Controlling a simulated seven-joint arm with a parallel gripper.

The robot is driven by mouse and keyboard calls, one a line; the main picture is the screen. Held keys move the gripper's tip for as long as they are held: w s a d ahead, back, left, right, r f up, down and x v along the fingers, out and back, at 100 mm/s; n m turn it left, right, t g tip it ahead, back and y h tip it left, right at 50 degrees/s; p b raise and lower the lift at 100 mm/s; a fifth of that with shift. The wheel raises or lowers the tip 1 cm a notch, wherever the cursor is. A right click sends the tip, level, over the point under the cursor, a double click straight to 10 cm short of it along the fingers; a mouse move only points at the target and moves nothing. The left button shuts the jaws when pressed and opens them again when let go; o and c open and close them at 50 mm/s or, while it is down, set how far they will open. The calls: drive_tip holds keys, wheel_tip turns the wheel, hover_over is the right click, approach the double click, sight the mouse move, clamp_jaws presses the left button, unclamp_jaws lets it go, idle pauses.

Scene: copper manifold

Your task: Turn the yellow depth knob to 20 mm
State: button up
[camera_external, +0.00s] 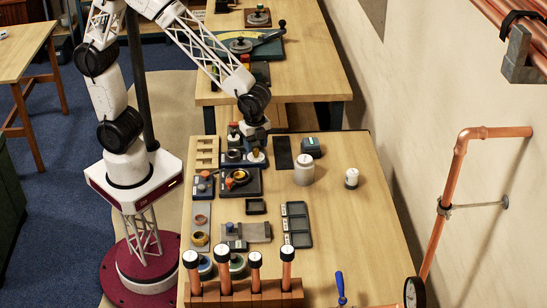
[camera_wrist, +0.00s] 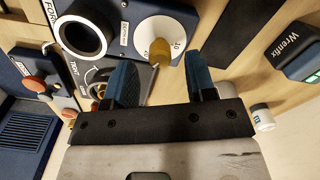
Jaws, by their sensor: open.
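The yellow depth knob (camera_wrist: 160,52) stands on a white round dial (camera_wrist: 152,32) with small black marks, on a dark blue panel (camera_wrist: 118,38) in the wrist view. One mark near the knob looks like 10; the pointer setting cannot be read. My gripper (camera_wrist: 160,64) is open, with one blue finger on each side of the knob in the picture. Whether the fingers touch it or how deep they reach cannot be told. In the external view, my gripper (camera_external: 256,138) is over the white dial (camera_external: 256,156) on the workbench.
A dark round ring (camera_wrist: 80,37) is on the same panel, left of the dial. A blue unit with an orange knob (camera_wrist: 35,84) is at left. A dark teal device (camera_wrist: 296,50) and a small white jar (camera_wrist: 262,116) are at right. Copper parts (camera_external: 240,288) stand at the bench's front.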

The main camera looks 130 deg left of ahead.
sight(256, 149)
drive_tip(key=shift+r, duration=2.9)
drive_tip(key=shift+s+d+r, duration=0.2)
drive_tip(key=shift+d, duration=0.2)
drive_tip(key=s+d+r+n+t, duration=0.1)
drive_tip(key=s+d+r, duration=0.3)
drive_tip(key=s+d, duration=0.7)
drive_tip(key=s+d+r+n+t, duration=0.1)
drive_tip(key=s+d+r, duration=0.3)
drive_tip(key=s+d, duration=0.6)
drive_tip(key=s+n, duration=0.1)
drive_tip(key=s, duration=0.1)
drive_tip(key=shift+s+d+r+n+t, duration=0.25)
drive_tip(key=shift+s+d+n+t, duration=0.05)
drive_tip(key=shift+s+d+n, duration=0.1)
drive_tip(key=shift+w+a, duration=0.1)
drive_tip(key=shift+c, duration=0.4)
